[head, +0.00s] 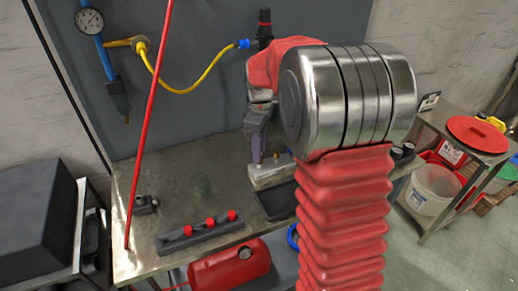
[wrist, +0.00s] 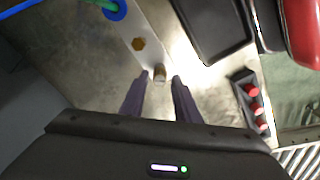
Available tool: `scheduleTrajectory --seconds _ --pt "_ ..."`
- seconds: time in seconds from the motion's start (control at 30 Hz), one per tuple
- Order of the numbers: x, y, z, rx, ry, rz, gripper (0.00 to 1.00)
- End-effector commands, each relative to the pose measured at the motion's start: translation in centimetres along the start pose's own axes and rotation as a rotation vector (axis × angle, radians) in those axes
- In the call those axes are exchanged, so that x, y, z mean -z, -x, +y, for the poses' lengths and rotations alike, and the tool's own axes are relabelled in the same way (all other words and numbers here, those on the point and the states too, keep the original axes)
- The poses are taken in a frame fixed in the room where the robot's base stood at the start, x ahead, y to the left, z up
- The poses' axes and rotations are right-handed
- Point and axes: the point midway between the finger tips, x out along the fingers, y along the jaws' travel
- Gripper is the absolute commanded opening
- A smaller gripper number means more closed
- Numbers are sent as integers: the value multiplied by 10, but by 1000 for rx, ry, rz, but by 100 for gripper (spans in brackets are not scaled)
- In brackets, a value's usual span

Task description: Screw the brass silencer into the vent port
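My gripper (wrist: 161,75) points down at the long silver metal block, which shows in the wrist view (wrist: 160,50). Its two purple fingers are apart. A small tan, brass-like cylinder (wrist: 160,73) shows between the fingertips, with a gap on each side; I cannot tell its height relative to them. A brass hexagonal piece (wrist: 138,44) sits on the block just beyond. I cannot tell which piece is the silencer or where the vent port is. In the head view, my gripper (head: 257,160) is low over the left part of the block (head: 268,175).
A black tray (head: 277,200) lies beside the block. A grey bar with several red knobs (head: 200,232) and a red tank (head: 230,266) are nearer. A red pole (head: 147,130) stands left. A yellow hose (head: 185,88) hangs behind. The bench's left part is mostly clear.

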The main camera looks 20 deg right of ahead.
Motion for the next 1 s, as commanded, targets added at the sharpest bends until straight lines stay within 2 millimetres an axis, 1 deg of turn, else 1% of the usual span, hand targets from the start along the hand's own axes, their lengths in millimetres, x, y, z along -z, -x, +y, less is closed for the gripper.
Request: scheduleTrajectory --seconds 1.0 --pt "-1 0 0 0 772 0 29"
